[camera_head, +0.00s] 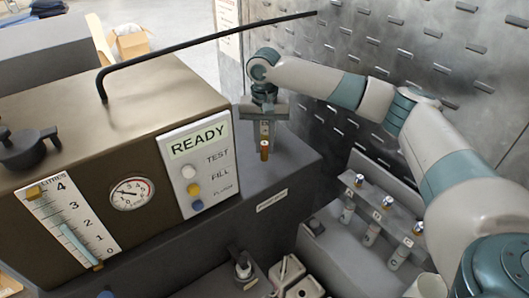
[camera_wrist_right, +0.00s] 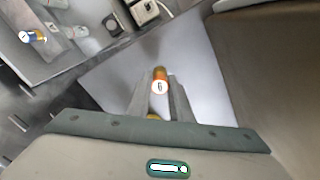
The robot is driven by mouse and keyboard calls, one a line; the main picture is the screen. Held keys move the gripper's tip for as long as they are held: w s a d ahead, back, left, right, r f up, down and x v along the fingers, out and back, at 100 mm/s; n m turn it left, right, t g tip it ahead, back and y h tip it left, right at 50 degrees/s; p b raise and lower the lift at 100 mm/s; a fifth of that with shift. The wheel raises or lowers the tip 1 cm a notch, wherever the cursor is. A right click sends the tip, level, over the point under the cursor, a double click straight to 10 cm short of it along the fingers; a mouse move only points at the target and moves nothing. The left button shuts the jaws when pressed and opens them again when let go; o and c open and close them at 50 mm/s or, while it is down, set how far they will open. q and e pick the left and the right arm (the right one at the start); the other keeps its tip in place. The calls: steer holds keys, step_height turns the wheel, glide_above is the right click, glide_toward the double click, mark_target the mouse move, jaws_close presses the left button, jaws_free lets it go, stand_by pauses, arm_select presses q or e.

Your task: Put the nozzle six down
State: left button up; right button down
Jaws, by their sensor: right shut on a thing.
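Nozzle six is a small orange-brown piece with a white tag marked 6; it shows in the right wrist view (camera_wrist_right: 160,80) and hangs below my right gripper in the head view (camera_head: 265,150). My right gripper (camera_head: 265,128) is shut on it, with its fingers (camera_wrist_right: 159,105) on both sides. It is held over the dark grey ledge (camera_head: 300,160) to the right of the washer panel. In the head view the nozzle hangs about upright. Whether its lower end touches anything is hard to tell. My left gripper is not in view.
The brown washer (camera_head: 90,135) with its READY panel (camera_head: 198,165) stands at the left. A black bent pipe (camera_head: 210,40) reaches over its top. A rack (camera_head: 350,184) with several nozzles stands at the lower right. A perforated metal wall (camera_head: 400,50) is behind.

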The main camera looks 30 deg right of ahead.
mark_target(265, 154)
steer(key=shift+f, duration=0.1)
steer(key=shift+f+p, duration=0.3)
steer(key=shift+p, duration=0.1)
steer(key=shift+f+p, duration=0.65)
steer(key=shift+f, duration=0.95)
steer(key=c, duration=1.6)
jaws_free()
steer(key=shift+f, duration=0.15)
